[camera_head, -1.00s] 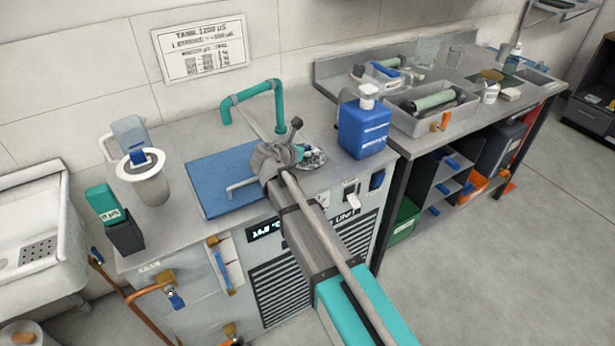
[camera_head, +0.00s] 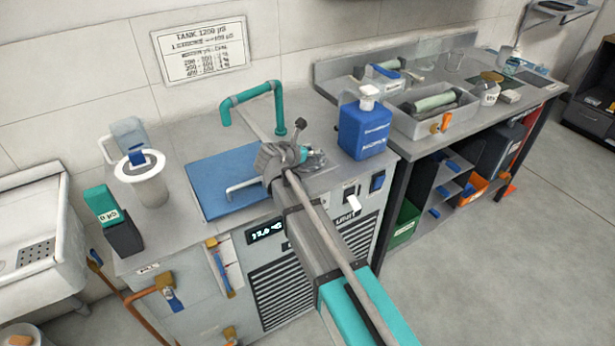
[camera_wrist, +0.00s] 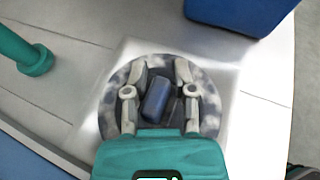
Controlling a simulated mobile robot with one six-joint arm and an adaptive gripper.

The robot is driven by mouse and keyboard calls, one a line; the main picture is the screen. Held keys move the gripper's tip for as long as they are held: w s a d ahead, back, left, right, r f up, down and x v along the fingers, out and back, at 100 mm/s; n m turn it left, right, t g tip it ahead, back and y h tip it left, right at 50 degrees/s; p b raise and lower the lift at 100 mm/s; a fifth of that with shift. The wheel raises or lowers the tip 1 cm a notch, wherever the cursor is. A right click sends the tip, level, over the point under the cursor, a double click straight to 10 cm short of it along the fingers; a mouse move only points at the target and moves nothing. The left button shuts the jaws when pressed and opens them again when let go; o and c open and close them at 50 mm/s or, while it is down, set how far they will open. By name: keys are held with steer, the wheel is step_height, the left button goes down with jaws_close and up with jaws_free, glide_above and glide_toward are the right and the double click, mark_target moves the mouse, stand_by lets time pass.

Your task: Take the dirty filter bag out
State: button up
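A round, mottled grey bag top (camera_wrist: 210,112), apparently the dirty filter bag, sits in a pale surround beneath my gripper in the wrist view. A dark blue tab (camera_wrist: 157,98) stands at its middle. My gripper (camera_wrist: 160,72) is open, with one finger on each side of the tab and visible gaps. I cannot tell how deep the fingers reach. In the head view my gripper (camera_head: 305,155) is over the right part of the unit's top, and my wrist hides most of the bag. A separate white bag or cup with a blue tab (camera_head: 148,188) stands at the left.
A teal pipe (camera_head: 255,92) arches behind my gripper. A blue bottle (camera_head: 364,128) stands close at its right. A blue panel (camera_head: 222,172) lies to the left on the grey top. A grey tray (camera_head: 432,125) with rollers is on the right bench.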

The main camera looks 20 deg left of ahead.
jaws_close()
steer(key=shift+r, duration=0.1)
step_height(320, 180, up, 18)
steer(key=p, duration=1.8)
stand_by(0.3)
